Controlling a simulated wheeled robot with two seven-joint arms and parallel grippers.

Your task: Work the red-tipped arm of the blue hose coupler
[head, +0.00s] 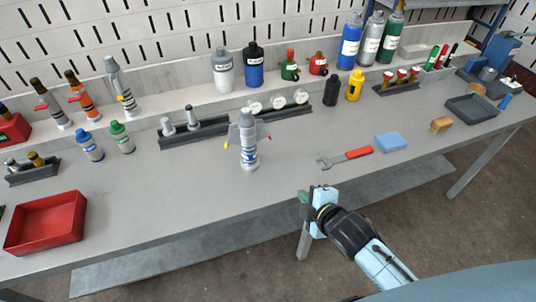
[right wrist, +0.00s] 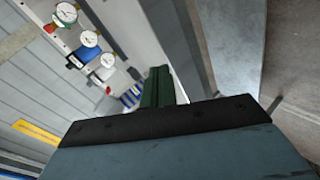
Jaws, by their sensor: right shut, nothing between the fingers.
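The blue-banded hose coupler (head: 248,151) stands upright on the bench in the middle of the head view. It has a grey body and thin side arms. The red-tipped arm (head: 266,138) points out to the right and a yellow-tipped arm (head: 228,143) to the left. My right gripper (head: 305,198) is shut and empty at the bench's front edge, to the right of and nearer than the coupler, not touching it. Its green fingers (right wrist: 164,86) are together in the right wrist view, where I cannot clearly make out the coupler. My left gripper is not in view.
A red-handled wrench (head: 346,157) and a blue sponge (head: 391,141) lie to the coupler's right. A rack with gauges (head: 278,102) is behind it. Green and blue-banded bottles (head: 122,138) stand to its left. The red tray (head: 46,222) is front left. Bench in front of the coupler is clear.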

